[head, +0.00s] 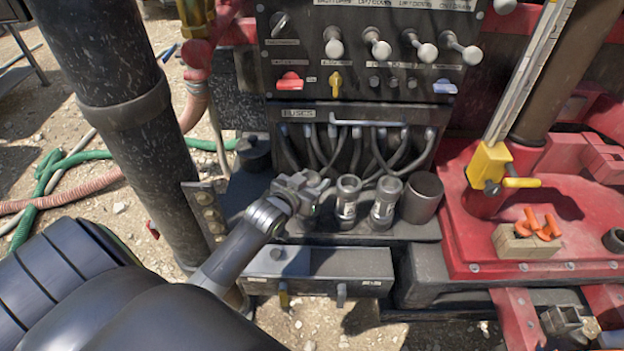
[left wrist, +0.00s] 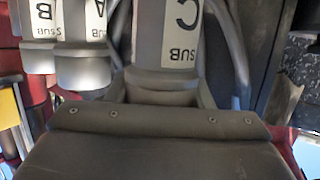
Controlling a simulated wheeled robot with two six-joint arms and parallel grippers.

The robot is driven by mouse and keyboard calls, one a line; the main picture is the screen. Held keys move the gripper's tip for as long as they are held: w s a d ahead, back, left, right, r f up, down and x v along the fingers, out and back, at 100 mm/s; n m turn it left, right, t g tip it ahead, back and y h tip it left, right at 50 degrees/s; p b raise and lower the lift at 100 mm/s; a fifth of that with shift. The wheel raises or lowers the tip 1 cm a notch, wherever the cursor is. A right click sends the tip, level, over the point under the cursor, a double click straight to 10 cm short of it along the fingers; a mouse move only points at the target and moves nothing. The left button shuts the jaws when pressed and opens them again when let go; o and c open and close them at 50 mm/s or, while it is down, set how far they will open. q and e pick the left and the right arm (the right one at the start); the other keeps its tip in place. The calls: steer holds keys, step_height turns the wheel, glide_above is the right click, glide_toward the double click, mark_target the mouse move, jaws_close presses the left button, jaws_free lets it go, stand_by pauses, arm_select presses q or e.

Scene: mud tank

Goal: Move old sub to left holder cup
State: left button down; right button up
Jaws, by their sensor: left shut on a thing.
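My left gripper (head: 303,188) is shut on a sub at the left end of the row on the dark shelf. In the left wrist view this sub (left wrist: 166,75) is a grey cylinder with a white label reading SUB C, upside down. The gripper hides most of it in the head view. Two more labelled subs (head: 346,203) and (head: 384,204) stand upright to its right. A dark round cup (head: 253,152) is at the shelf's left back, and another dark cup (head: 421,198) is at the right end.
A black panel with knobs (head: 372,50) and hanging fuse cables (head: 350,145) stands close behind the subs. A thick dark post (head: 120,110) is at left. A red deck (head: 480,235) with a yellow-handled tool (head: 490,165) lies to the right.

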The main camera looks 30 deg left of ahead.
arm_select(q)
steer(key=shift+f, duration=0.4)
stand_by(1.0)
steer(key=c, duration=0.6)
jaws_free()
steer(key=shift+s+f, duration=0.15)
steer(key=shift+f, duration=0.2)
steer(key=b+v, duration=0.1)
steer(key=v, duration=1.6)
steer(key=shift+r+b, duration=0.3)
steer(key=shift+b, duration=0.05)
steer(key=shift+s+a, duration=0.1)
